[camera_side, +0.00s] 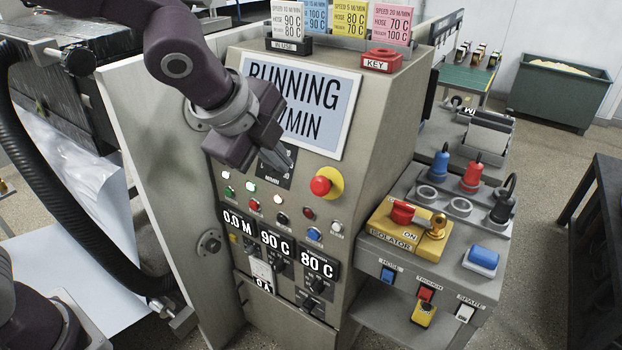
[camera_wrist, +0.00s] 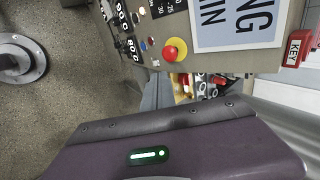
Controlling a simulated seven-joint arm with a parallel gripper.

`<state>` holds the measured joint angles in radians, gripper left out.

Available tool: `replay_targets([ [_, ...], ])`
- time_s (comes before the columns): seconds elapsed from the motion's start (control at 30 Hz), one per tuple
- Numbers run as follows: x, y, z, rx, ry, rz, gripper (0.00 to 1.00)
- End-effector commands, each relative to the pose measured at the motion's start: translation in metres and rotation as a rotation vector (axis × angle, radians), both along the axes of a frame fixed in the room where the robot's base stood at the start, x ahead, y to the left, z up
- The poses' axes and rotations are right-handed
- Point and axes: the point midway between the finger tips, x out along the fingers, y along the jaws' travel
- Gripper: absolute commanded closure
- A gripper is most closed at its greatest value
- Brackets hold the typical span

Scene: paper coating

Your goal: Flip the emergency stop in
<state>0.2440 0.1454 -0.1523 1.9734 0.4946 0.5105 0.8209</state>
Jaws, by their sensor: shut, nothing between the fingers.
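The emergency stop is a red mushroom button on a yellow round base (camera_side: 323,185), on the front face of the grey control cabinet. It also shows in the wrist view (camera_wrist: 173,49). My gripper (camera_side: 288,160) is shut and empty, in front of the cabinet, up and left of the button and apart from it in the side view. In the wrist view my gripper's fingers (camera_wrist: 158,92) show just below the button. My gripper hides part of the display (camera_side: 330,100) reading "RUNNING" and part of a dial behind it.
Coloured lamps and small buttons (camera_side: 280,212) lie below the stop, with several readouts under them. A red KEY box (camera_side: 382,60) sits on the cabinet top. A yellow ISOLATOR switch (camera_side: 405,228) and plugs stand on the side shelf at right. A black hose (camera_side: 50,190) runs at left.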

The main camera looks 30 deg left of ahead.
Motion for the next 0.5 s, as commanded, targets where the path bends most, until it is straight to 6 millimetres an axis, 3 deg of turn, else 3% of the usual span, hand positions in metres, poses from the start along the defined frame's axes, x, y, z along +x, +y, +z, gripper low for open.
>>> replay_targets([
  [0.23, 0.006, 0.001, -0.011, 0.000, 0.003, 0.004, 1.00],
  [0.5, 0.038, 0.000, -0.059, 0.001, 0.005, 0.004, 1.00],
])
